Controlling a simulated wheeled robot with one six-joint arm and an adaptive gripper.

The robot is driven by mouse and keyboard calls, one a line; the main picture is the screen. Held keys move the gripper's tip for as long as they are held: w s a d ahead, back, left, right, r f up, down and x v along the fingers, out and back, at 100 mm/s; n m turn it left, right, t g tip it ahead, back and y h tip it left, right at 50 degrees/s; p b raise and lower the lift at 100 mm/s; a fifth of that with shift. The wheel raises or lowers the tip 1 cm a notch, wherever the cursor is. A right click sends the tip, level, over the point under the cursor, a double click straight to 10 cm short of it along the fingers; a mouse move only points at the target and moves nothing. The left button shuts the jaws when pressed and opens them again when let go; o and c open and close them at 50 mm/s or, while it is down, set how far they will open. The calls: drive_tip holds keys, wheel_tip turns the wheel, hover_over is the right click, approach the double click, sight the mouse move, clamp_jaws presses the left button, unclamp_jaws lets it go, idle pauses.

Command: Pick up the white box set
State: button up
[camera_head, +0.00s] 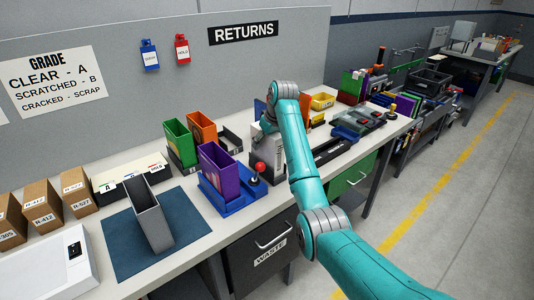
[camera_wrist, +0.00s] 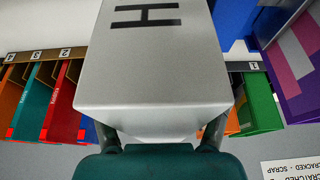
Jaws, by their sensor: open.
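A white box set (camera_wrist: 155,70) with black lettering fills the middle of the wrist view, very close to the camera. In the head view a pale grey-white box (camera_head: 266,155) stands on the bench just below the end of my arm and is partly covered by it. My gripper (camera_wrist: 161,135) is open, with one dark finger near each side of the box's near end. I cannot tell whether the fingers touch it. In the head view the gripper is mostly hidden by my arm.
A blue tray (camera_head: 238,205) with a purple bin and a red-knobbed lever stands left of the box. Green (camera_head: 180,143) and orange (camera_head: 201,128) bins stand behind. A grey open bin (camera_head: 152,222) sits on a blue mat (camera_head: 116,245). A wall panel (camera_head: 200,60) rises behind the bench.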

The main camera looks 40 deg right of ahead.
drive_tip(key=shift+f, duration=0.1)
idle(0.3)
clamp_jaws()
